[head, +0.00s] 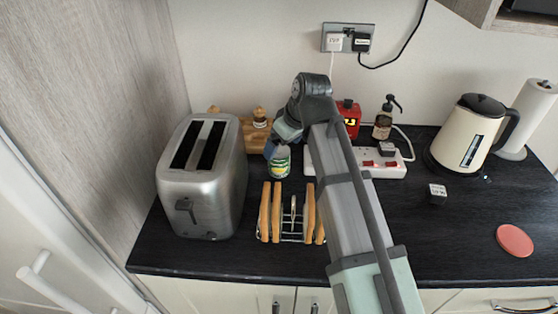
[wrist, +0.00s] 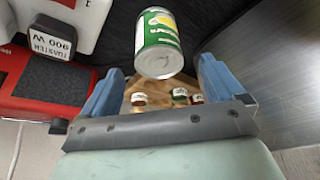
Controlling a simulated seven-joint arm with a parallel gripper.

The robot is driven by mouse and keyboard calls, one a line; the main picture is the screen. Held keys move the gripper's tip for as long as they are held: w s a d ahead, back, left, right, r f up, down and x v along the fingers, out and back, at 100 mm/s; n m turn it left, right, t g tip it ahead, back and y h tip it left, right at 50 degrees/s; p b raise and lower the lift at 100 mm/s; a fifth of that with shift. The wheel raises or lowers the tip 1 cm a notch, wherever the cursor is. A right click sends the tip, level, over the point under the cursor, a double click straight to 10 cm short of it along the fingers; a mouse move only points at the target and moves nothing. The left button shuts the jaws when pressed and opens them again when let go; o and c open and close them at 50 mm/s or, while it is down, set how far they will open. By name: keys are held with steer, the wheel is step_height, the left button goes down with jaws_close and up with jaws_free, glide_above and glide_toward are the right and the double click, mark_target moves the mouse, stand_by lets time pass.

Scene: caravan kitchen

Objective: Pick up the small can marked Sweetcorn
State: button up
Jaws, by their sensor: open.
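A small can (head: 280,163) with a green, white and yellow label stands on the dark worktop between the toaster and the power strip. It also shows in the wrist view (wrist: 158,45), with its bare metal end facing the camera; its lettering is too small to read. My gripper (head: 273,150) is at the can's back left in the head view, partly hidden by my arm. In the wrist view, its two blue fingers (wrist: 161,68) are spread wide and empty, with the can ahead between their tips. I cannot tell whether they touch it.
A steel toaster (head: 203,178) stands close on the left. A toast rack (head: 291,238) with toast stands in front of the can. A wooden rack with small jars (wrist: 150,92) is behind. A white power strip (head: 385,167) with plugs lies right. The right front worktop is mostly clear.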

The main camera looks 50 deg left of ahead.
mark_target(280, 151)
steer(key=shift+x, duration=3.45)
steer(key=shift+w, duration=0.1)
steer(key=c, duration=1.2)
